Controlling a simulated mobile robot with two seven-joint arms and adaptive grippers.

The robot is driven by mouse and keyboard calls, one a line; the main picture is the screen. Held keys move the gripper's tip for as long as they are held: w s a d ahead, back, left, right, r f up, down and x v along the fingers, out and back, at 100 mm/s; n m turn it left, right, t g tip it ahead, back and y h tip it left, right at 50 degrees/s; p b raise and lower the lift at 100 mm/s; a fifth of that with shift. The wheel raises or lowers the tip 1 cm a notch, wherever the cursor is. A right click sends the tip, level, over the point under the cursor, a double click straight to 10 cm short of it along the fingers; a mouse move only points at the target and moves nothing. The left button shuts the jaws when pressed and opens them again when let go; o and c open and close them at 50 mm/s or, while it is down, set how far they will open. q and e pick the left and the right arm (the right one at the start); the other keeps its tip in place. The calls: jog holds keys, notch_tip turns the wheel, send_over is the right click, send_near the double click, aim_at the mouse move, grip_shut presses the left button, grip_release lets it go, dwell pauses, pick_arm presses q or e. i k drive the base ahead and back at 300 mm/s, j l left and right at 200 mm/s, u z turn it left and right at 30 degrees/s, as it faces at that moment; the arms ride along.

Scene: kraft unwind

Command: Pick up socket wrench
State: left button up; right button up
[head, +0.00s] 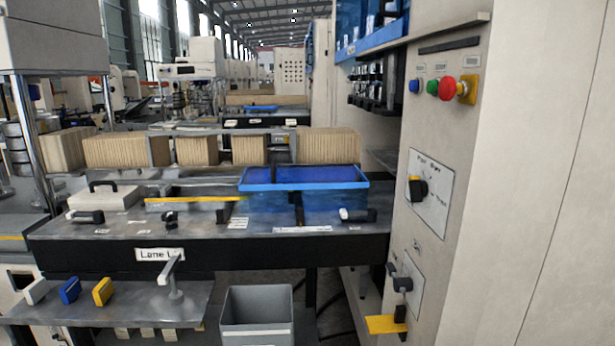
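A grey metal T-shaped tool (173,276) stands upright on the low grey shelf at the lower left, just under the "Lane" label. It may be the socket wrench, but I cannot tell for sure. Its crossbar is at the top and its foot is on the shelf. Nothing holds it. Neither of my grippers is in view.
The low shelf (115,312) also holds white, blue (70,290) and yellow (103,291) blocks. A grey bin (257,316) stands right of it. Above is a bench with a blue crate (303,186). A control cabinet (440,130) with buttons and knobs rises at right.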

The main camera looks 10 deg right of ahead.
aim_at(176, 297)
jog(key=i+j+u, duration=0.2)
jog(key=i+j, duration=0.15)
jog(key=j, duration=0.15)
jog(key=i+j+u, duration=0.25)
jog(key=i+j, duration=0.1)
jog(key=j, duration=0.1)
